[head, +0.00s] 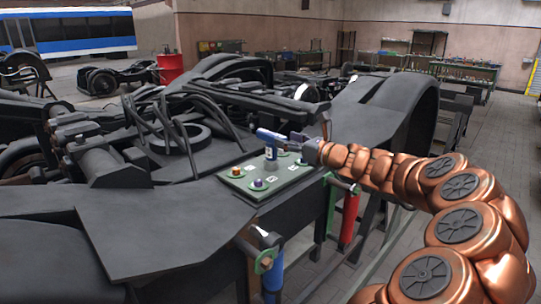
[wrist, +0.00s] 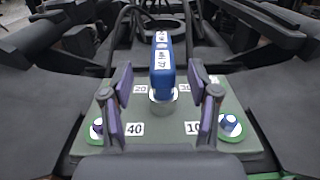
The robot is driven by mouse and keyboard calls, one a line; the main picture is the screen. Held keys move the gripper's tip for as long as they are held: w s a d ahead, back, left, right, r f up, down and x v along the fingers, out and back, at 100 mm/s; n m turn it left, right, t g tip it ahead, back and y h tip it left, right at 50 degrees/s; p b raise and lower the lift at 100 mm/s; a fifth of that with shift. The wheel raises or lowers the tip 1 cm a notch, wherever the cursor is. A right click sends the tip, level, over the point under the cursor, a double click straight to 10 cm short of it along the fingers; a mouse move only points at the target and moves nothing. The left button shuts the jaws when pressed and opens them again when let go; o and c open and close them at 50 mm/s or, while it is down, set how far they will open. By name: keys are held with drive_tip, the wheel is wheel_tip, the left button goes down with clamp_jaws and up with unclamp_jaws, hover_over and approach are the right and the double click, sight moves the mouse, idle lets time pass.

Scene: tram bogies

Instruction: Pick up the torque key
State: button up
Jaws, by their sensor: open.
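A blue tool with white labels, which looks like the torque key (head: 271,137), stands on a grey-green panel (head: 238,185) with a metal socket at its foot. In the wrist view the torque key (wrist: 162,68) is near the picture's middle, its metal foot on the panel (wrist: 160,134). My gripper (head: 298,143) comes from the right in the head view, close to the tool. In the wrist view my gripper (wrist: 160,82) is open, with one finger on each side of the tool and visible gaps between. Whether its fingertips reach the tool's depth is unclear.
The panel has labels 10, 20, 30 and 40 and coloured knobs, including an orange one (head: 237,170) and a purple one (head: 258,183). A blue cylinder (head: 272,266) and a red cylinder (head: 349,215) hang at the bogie's side. Dark bogie parts (head: 140,225) surround the panel.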

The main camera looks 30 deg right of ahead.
sight(285, 138)
drive_tip(key=shift+p+x, duration=0.55)
drive_tip(key=shift+x, duration=1.15)
drive_tip(key=shift+p+x, duration=0.6)
drive_tip(key=shift+x, duration=1.4)
drive_tip(key=shift+f, duration=0.15)
drive_tip(key=shift+c, duration=0.3)
clamp_jaws()
